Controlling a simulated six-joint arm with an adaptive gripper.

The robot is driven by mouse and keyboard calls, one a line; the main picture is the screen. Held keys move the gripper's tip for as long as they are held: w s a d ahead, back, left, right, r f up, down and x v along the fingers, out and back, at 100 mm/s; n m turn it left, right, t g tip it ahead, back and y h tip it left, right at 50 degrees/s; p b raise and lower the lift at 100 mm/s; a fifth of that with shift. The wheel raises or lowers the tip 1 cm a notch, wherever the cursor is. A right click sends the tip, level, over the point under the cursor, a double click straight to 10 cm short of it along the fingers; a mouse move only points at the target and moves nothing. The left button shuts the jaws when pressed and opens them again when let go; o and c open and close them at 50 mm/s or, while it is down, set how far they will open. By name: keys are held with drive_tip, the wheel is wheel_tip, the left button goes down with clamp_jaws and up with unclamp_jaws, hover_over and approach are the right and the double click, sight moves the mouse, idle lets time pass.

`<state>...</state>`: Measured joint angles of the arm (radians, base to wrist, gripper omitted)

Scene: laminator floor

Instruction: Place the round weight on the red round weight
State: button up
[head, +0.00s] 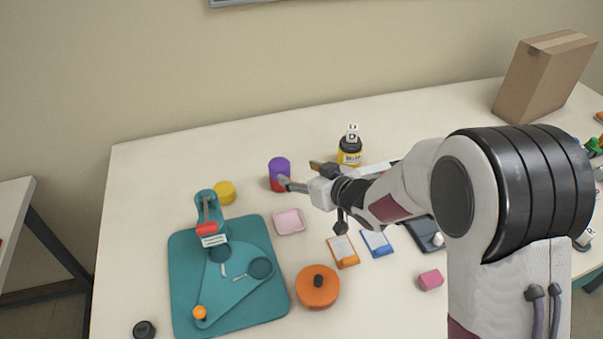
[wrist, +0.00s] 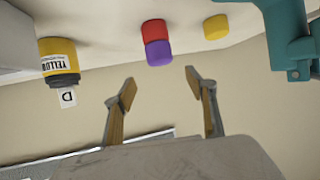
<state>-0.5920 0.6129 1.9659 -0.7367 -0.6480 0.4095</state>
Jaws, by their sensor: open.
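A purple round weight (head: 279,165) sits on top of the red round weight (head: 278,185), the two forming an upright stack on the table. The wrist view is upside down and shows the purple weight (wrist: 159,53) against the red weight (wrist: 154,30). A single yellow round weight (head: 225,193) stands to the left of the stack; it also shows in the wrist view (wrist: 216,27). My gripper (head: 299,176) is open and empty, just right of the stack. In the wrist view nothing lies between its fingertips (wrist: 161,86), and the purple weight is beyond them.
A teal machine (head: 182,285) stands at the left front. A yellow bottle with a black cap (head: 349,152) is behind my gripper. A pink tray (head: 289,222), an orange round container (head: 317,288) and small clipboards (head: 343,252) lie in front. A cardboard box (head: 540,78) is back right.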

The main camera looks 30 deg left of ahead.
idle(0.5)
drive_tip(key=d+r+m+t+h, duration=0.1)
drive_tip(key=d+r+m+h, duration=0.3)
drive_tip(key=d, duration=0.7)
drive_tip(key=d+r+m+t+h, duration=0.1)
drive_tip(key=d+r+h, duration=0.1)
drive_tip(key=d+r, duration=0.6)
drive_tip(key=d+r+m+t+h, duration=0.2)
drive_tip(key=d, duration=1.1)
drive_tip(key=s+d+r+m+g+h, duration=0.2)
drive_tip(key=s+d+m+h, duration=0.1)
drive_tip(key=s+d, duration=0.95)
drive_tip(key=s+d+f+m+g, duration=0.2)
drive_tip(key=s, duration=1.4)
drive_tip(key=shift+d+f+g, duration=0.15)
drive_tip(key=shift+d+g, duration=0.15)
